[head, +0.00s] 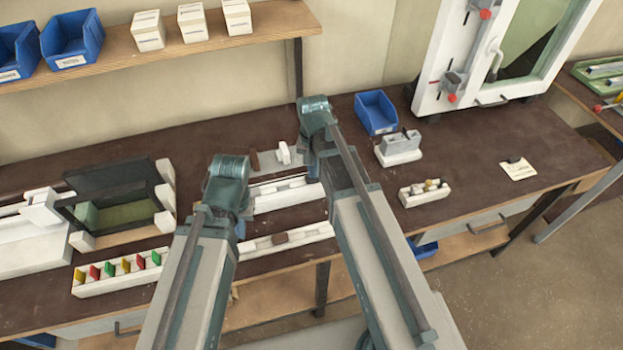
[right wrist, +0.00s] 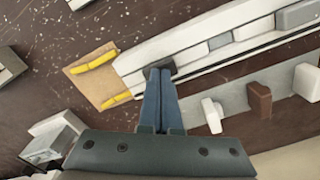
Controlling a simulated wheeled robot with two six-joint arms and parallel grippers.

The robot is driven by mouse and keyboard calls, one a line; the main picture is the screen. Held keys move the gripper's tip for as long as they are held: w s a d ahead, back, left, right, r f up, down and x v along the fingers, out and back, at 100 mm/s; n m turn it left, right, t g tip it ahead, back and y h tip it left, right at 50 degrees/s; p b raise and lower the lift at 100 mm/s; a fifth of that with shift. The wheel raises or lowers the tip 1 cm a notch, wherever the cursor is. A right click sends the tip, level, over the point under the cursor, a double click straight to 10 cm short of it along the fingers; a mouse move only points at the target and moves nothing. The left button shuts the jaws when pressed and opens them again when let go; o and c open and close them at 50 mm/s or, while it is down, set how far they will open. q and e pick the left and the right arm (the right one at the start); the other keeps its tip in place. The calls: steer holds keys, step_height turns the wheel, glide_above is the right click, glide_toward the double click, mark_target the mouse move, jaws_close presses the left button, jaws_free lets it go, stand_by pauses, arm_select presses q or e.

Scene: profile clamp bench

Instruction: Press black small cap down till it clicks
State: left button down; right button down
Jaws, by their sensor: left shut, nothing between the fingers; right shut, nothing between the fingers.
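In the right wrist view a small dark cap (right wrist: 188,69) sits at the near end of a long white profile (right wrist: 160,48). My right gripper (right wrist: 160,70) is shut and empty, its blue fingertips right beside the cap. I cannot tell whether they touch it, or whether the cap is fully seated.
Lighter grey blocks (right wrist: 220,40) sit further along the profile. A brown block (right wrist: 259,98) and white blocks stand beside it. A tan pad with yellow strips (right wrist: 97,60) lies at its end.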

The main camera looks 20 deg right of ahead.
arm_select(q)
steer(key=shift+r, duration=0.1)
arm_select(e)
steer(key=shift+r, duration=0.1)
